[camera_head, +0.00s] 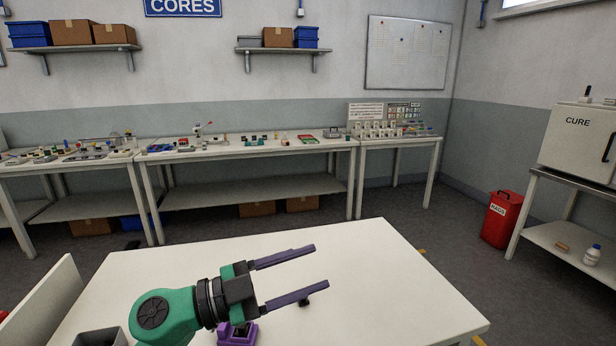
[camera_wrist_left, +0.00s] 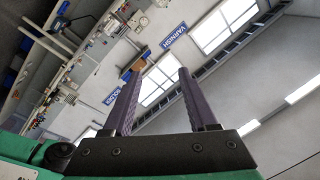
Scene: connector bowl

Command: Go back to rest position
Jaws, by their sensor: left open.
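My left gripper (camera_head: 308,268) reaches in from the lower left over the white table (camera_head: 370,260) in the head view. Its two purple fingers are spread apart with nothing between them. In the left wrist view the fingers (camera_wrist_left: 158,95) are also apart and empty, with walls, windows and signs behind them. My right gripper is in neither view.
A purple piece (camera_head: 238,334) sits on the table below the gripper, partly hidden by it. A small dark object (camera_head: 304,302) lies near the lower finger. A grey container (camera_head: 100,338) stands at the lower left. The table's right side is clear.

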